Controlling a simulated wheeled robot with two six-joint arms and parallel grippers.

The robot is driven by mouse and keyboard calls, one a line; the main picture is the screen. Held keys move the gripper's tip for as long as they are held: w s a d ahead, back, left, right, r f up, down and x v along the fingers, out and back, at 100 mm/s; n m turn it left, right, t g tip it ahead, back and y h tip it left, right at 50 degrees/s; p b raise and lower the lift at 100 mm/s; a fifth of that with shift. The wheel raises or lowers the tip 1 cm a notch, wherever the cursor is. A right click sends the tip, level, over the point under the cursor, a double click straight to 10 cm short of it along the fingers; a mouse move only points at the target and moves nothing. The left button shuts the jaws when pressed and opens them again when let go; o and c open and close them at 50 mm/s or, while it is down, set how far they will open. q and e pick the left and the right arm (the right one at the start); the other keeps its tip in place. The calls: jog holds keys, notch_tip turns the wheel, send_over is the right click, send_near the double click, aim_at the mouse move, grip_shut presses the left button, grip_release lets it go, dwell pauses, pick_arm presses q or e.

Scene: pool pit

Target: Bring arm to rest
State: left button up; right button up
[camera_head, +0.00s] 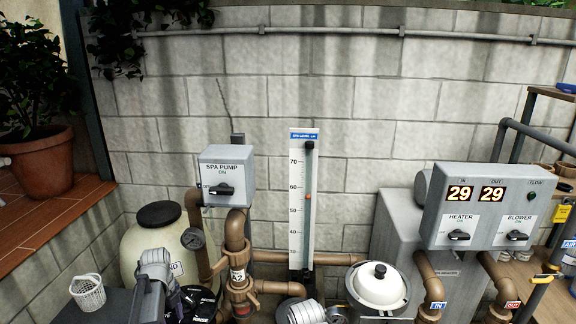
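A grey jointed part of what looks like my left arm (155,268) rises at the bottom left, in front of the cream tank. Its fingers are not clear against the dark parts beside it. I see nothing clearly held by either arm.
The spa pump box (226,176) stands above brown pipes (237,262). The level gauge (303,200) is upright at the wall. A white domed lid (378,288) and the heater panel (488,208) are right. A white basket (88,293) sits lower left, near a potted plant (42,160).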

pick_arm(q)
jog(key=s+d+n, duration=0.5)
jog(key=d+n, duration=0.1)
jog(key=d, duration=0.3)
jog(key=s+d+f+n+b, duration=0.1)
jog(key=s+d+n, duration=0.5)
jog(key=d, duration=0.3)
jog(key=s+d+n+y+b, duration=0.1)
jog(key=s+d+n, duration=0.4)
jog(key=d+n, duration=0.2)
jog(key=d, duration=0.2)
jog(key=shift+s+d+f+n, duration=0.2)
jog(key=shift+d+f+n, duration=0.1)
jog(key=shift+d+f, duration=0.05)
jog(key=shift+c, duration=0.3)
